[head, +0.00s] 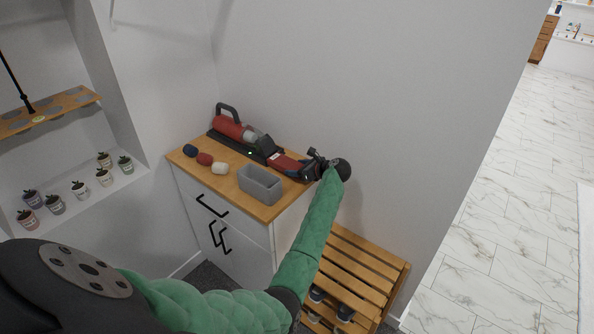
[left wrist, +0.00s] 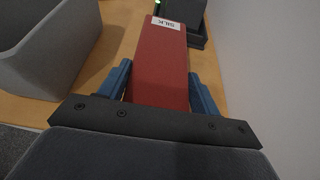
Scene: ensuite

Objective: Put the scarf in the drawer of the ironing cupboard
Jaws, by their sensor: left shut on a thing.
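The scarf (head: 287,164) is a flat red folded piece on the wooden top of the ironing cupboard (head: 243,196). In the left wrist view the red scarf (left wrist: 160,62) bears a white label reading "SILK". My left gripper (head: 309,169) reaches over the right end of the top, and its blue fingers (left wrist: 160,80) are on either side of the scarf, shut on it. The cupboard is white, with its drawer (head: 222,207) at the top of the front; the drawer looks shut, with a black bar handle. My right gripper is not in view.
A grey bin (head: 260,185) stands close in front of the scarf. A red and grey appliance (head: 230,128) lies behind, with several small rolled items (head: 205,159) at the left. A slatted bench (head: 354,265) with shoes stands right of the cupboard, against the wall.

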